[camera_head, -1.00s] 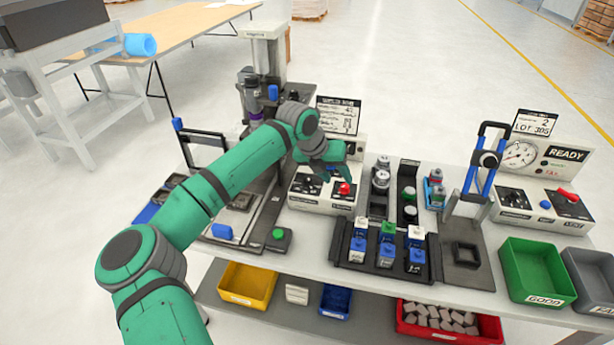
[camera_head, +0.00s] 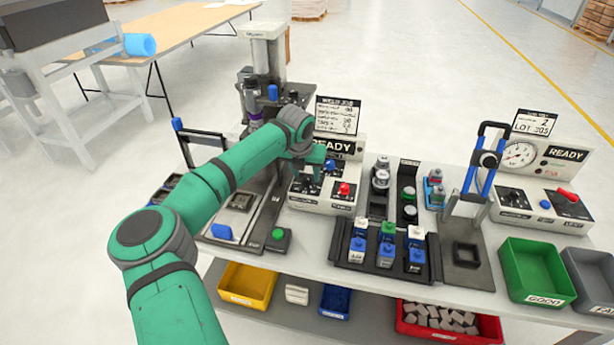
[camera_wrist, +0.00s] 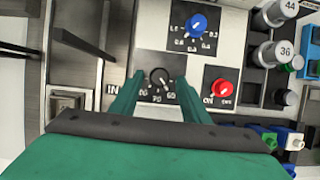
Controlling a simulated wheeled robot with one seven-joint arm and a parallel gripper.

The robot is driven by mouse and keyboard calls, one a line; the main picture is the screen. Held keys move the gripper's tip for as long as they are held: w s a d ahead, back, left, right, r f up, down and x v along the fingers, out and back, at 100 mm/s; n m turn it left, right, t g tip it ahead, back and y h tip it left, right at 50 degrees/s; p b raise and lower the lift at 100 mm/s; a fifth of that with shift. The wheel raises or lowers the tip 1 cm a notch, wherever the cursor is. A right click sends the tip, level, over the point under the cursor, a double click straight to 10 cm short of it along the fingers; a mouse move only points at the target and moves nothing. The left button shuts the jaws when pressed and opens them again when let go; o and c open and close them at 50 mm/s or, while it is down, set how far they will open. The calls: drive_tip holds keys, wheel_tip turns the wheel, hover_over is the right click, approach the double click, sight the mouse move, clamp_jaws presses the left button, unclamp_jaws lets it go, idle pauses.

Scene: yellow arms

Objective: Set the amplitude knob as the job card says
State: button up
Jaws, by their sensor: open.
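The control box (camera_head: 325,203) stands on the bench under a READY display. In the wrist view it carries a black knob (camera_wrist: 160,77) over a scale with 60, 70 and 80, a blue knob (camera_wrist: 197,24) with a decimal scale, and a red ON/OFF knob (camera_wrist: 222,87). No knob's name label is readable. My gripper (camera_wrist: 158,92) is open, its fingers either side of the black knob's dial; contact cannot be told. In the head view my gripper (camera_head: 311,183) is over the box's left part. The job card (camera_head: 338,116) stands behind; its values are too small to read.
A press column (camera_head: 267,60) stands behind my arm. Right of the box are a rack of metal pieces (camera_head: 380,180) and a black tray (camera_head: 345,256) of blue, green and white-topped blocks. A second READY box (camera_head: 545,205) is farther right.

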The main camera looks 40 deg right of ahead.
drive_tip(key=shift+x, duration=0.95)
drive_tip(key=c, duration=1.1)
drive_tip(key=shift+o, duration=0.2)
